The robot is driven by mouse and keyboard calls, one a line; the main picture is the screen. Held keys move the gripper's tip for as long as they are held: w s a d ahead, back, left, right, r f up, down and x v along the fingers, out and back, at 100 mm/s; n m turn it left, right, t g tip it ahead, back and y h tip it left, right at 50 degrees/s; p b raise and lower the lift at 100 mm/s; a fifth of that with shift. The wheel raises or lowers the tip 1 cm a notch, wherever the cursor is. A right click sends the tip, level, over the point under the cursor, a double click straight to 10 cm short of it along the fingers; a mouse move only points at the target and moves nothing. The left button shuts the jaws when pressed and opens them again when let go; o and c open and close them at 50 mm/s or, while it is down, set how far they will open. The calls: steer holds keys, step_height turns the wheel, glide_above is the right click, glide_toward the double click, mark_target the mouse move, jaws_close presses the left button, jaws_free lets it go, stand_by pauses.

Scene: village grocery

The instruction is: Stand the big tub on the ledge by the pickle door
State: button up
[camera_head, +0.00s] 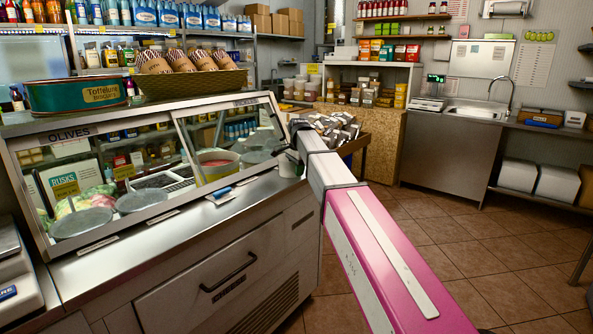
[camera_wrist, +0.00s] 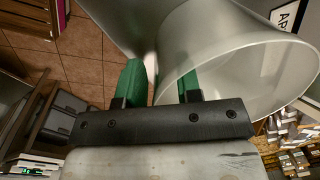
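A big pale tub (camera_wrist: 240,50) fills the upper right of the wrist view, its open mouth facing the camera. My gripper (camera_wrist: 160,85) has two green fingers astride the tub's rim, one outside and one inside, with a visible gap between them. In the head view my gripper (camera_head: 293,150) is at the right end of the glass-fronted counter, with part of the pale tub (camera_head: 289,166) just below it. The steel ledge (camera_head: 175,232) runs along the front of the glass. The right-hand glass door (camera_head: 238,140) has a label above it too small to read.
The left door is marked OLIVES (camera_head: 68,133). A round Toffelure tin (camera_head: 77,95) and a basket (camera_head: 190,86) stand on the counter top. Small cards and a blue-white item (camera_head: 222,192) lie on the ledge. A product bin (camera_head: 340,137) stands behind my arm. The tiled floor at right is clear.

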step_height(320, 180, up, 12)
steer(key=s+d+f+n, duration=0.2)
steer(key=s+d+f, duration=0.2)
steer(key=f, duration=0.5)
steer(key=s+d+f+n, duration=0.1)
steer(key=s+d+f, duration=0.3)
steer(key=f, duration=0.4)
steer(key=s+d+f+n, duration=0.2)
steer(key=s+d+f, duration=0.2)
steer(key=f, duration=0.5)
steer(key=s+d+f+n, duration=0.3)
steer(key=s+d+f, duration=0.1)
steer(key=s+f, duration=0.4)
steer(key=s+d+f+n, duration=0.3)
steer(key=s+d+f, duration=0.2)
steer(key=s+f, duration=0.3)
steer(key=shift+s+f+g+h, duration=0.3)
steer(key=shift+s+g, duration=0.1)
steer(key=shift+s, duration=0.75)
steer(key=shift+c, duration=0.7)
